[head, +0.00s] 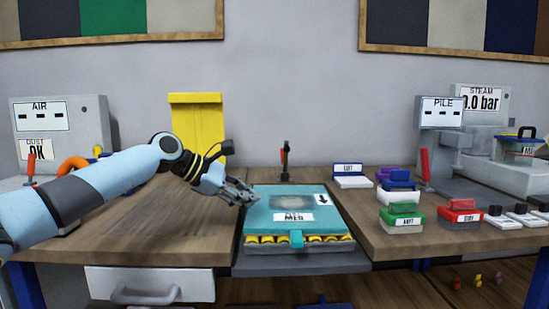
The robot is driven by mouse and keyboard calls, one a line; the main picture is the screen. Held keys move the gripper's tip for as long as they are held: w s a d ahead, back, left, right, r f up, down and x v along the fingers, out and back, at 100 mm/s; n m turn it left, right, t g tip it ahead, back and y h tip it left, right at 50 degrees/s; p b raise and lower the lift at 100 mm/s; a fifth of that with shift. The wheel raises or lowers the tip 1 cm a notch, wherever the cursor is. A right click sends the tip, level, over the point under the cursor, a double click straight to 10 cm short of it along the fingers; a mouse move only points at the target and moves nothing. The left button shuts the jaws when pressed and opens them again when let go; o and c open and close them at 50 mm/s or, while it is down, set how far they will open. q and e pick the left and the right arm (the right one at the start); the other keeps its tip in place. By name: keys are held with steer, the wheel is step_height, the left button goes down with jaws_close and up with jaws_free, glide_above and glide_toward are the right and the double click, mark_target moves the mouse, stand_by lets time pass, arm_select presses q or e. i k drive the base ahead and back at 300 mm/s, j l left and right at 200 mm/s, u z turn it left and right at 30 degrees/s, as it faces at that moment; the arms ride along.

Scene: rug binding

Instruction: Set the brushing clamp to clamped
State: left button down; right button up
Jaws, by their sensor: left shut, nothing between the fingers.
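A teal plate (268,221) with a white label and a black down arrow lies on a grey unit at the table's middle, with a row of yellow pieces (297,241) and a teal tab along its front. A small upright lever (285,157) with a red part stands just behind the plate. I cannot tell for sure which part is the brushing clamp or whether it is clamped. My left gripper (249,198) is shut and empty by the plate's back left corner; I cannot tell whether it touches. My right gripper is not in view.
At left stand a grey AIR box (88,122) and a yellow upright panel (183,112). At right are green (400,214) and red (459,211) labelled blocks, a blue-and-white block (398,181) and a grey PILE machine (440,143). The wooden top (130,232) front left is clear.

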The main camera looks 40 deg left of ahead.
mark_target(285, 150)
steer(key=i+j, duration=1.2)
steer(key=j, duration=0.15)
